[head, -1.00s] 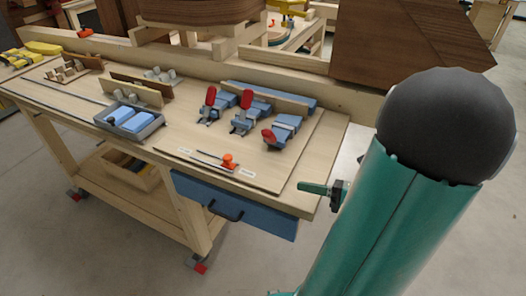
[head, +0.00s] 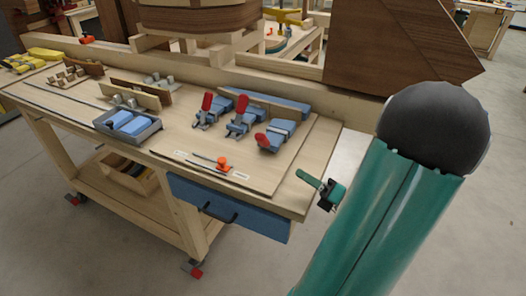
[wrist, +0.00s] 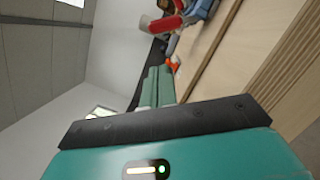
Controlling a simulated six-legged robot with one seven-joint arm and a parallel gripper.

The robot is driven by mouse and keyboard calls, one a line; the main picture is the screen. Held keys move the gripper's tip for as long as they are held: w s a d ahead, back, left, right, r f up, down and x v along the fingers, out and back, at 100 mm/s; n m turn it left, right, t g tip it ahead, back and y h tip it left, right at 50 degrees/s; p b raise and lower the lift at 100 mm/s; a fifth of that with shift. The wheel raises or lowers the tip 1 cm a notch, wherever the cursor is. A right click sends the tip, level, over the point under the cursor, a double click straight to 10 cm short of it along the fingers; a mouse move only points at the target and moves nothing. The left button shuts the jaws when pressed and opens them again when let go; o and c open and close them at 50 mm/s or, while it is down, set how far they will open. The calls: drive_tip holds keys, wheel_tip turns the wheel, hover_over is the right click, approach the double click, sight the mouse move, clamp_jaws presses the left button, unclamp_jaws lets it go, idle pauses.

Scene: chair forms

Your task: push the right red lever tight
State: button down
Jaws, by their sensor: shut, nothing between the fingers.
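Three blue clamps with red levers stand in a row on the bench board in the head view. The left lever (head: 207,101) and middle lever (head: 242,103) stand upright. The right red lever (head: 261,140) lies low, tilted towards the front left, on the right blue clamp (head: 277,137). My gripper (head: 301,175) is at the bench's front right corner, apart from the right lever. Its green fingers (wrist: 158,76) are shut and empty in the wrist view, with a red lever (wrist: 164,25) beyond them; I cannot tell which lever.
An orange piece (head: 222,163) lies on the board in front of the clamps. A grey tray (head: 128,127) with blue blocks is further left. A blue drawer (head: 228,207) hangs under the front edge. A large wooden form (head: 395,45) stands behind on the right.

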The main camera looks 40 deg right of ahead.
sight(264, 142)
drive_tip(key=w, duration=0.4)
drive_tip(key=w+a+r, duration=0.1)
drive_tip(key=w, duration=0.4)
drive_tip(key=w+a+r, duration=0.1)
drive_tip(key=w, duration=0.3)
drive_tip(key=shift+w, duration=0.25)
